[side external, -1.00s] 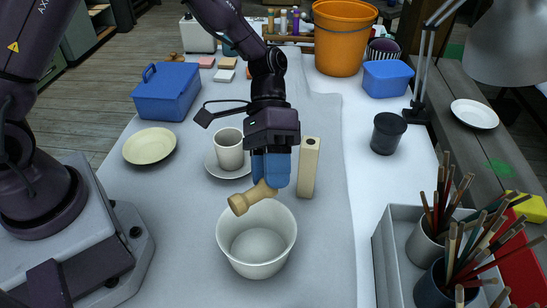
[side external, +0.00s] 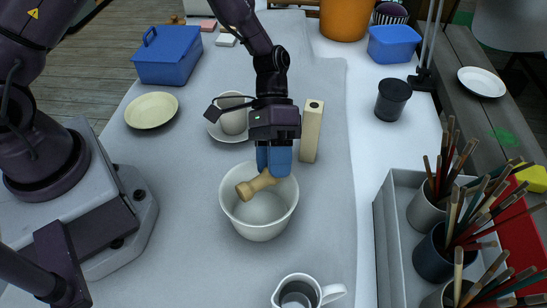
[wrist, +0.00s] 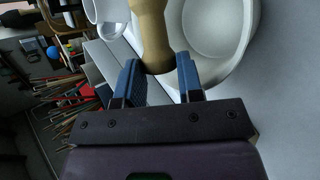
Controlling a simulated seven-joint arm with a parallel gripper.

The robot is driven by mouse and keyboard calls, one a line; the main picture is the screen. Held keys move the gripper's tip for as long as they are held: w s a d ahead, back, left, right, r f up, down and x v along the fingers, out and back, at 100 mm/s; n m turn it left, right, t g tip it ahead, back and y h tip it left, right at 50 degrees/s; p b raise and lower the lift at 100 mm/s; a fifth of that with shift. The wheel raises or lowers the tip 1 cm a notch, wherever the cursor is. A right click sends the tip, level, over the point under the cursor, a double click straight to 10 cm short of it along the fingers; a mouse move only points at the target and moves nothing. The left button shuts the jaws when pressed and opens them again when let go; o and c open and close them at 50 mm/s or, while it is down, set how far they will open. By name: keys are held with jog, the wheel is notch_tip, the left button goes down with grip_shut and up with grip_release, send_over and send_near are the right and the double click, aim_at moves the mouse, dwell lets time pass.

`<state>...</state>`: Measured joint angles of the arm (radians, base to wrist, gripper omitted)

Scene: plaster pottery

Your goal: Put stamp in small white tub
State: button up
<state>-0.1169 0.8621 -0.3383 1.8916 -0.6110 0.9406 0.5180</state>
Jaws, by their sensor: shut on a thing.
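The stamp (side external: 256,184) is a light wooden, waisted piece. My gripper (side external: 275,165), with blue fingers, is shut on it, and the stamp sticks out to the left, tilted. The small white tub (side external: 262,232) stands directly below; the stamp's free end shows over the tub's opening, near its far-left part. In the wrist view the stamp (wrist: 152,35) sits between the blue fingers (wrist: 160,78), with the tub (wrist: 248,45) behind it and to its right. I cannot tell whether the stamp touches the tub.
A tall wooden block (side external: 312,131) stands just right of my gripper. A white cup (side external: 233,118) on a saucer is behind left. A white jug (side external: 298,293) stands in front. A cream plate (side external: 151,110) and blue box (side external: 168,57) are left; a brush tray (side external: 385,240) is right.

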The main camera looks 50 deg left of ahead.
jog(key=o, duration=1)
jog(key=shift+s, duration=0.1)
notch_tip(320, 180, up, 7)
jog(key=shift+r, duration=0.1)
